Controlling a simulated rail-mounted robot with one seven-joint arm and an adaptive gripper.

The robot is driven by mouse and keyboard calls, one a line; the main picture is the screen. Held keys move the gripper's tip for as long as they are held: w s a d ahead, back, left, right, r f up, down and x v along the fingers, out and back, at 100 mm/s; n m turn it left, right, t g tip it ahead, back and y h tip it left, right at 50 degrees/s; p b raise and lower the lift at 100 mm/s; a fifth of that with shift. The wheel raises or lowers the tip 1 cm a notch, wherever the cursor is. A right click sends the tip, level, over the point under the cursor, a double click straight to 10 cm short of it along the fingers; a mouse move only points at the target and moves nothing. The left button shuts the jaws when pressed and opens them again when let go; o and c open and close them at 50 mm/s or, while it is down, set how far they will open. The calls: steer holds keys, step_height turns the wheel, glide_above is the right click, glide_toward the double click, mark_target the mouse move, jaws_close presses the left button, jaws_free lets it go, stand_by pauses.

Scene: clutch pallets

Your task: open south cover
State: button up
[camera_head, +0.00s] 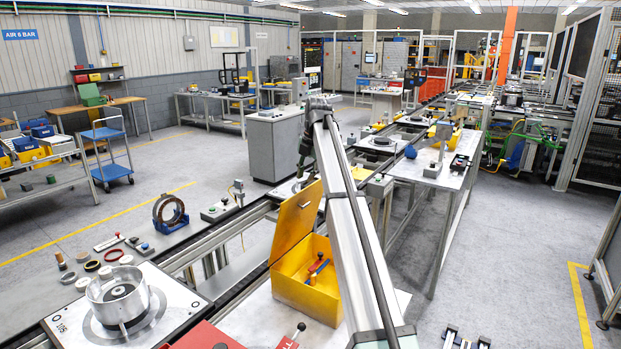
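A yellow box (307,290) stands in the front middle, right of the rail line. Its hinged yellow cover (296,218) stands raised, tilted up along the box's left side. A red-handled tool and a blue part lie inside the box. No label shows which cover is the south one. My arm rises from the bottom across the box's right side. A dark part at its far end, which looks like my gripper (305,146), hangs well beyond and above the box, apart from the cover. It is too small to tell whether its fingers are open.
A metal housing (118,297) sits on a pallet at the front left. A copper-wound ring (169,212) stands in a blue holder behind it. A red box (205,338) is at the bottom edge. A workbench (449,172) stands at right.

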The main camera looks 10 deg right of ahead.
steer(key=w+a+r+p, duration=0.4)
steer(key=w+a+r, duration=0.4)
steer(key=w+a, duration=0.1)
steer(key=shift+w+a+r, duration=0.15)
steer(key=shift+r, duration=0.15)
stand_by(1.5)
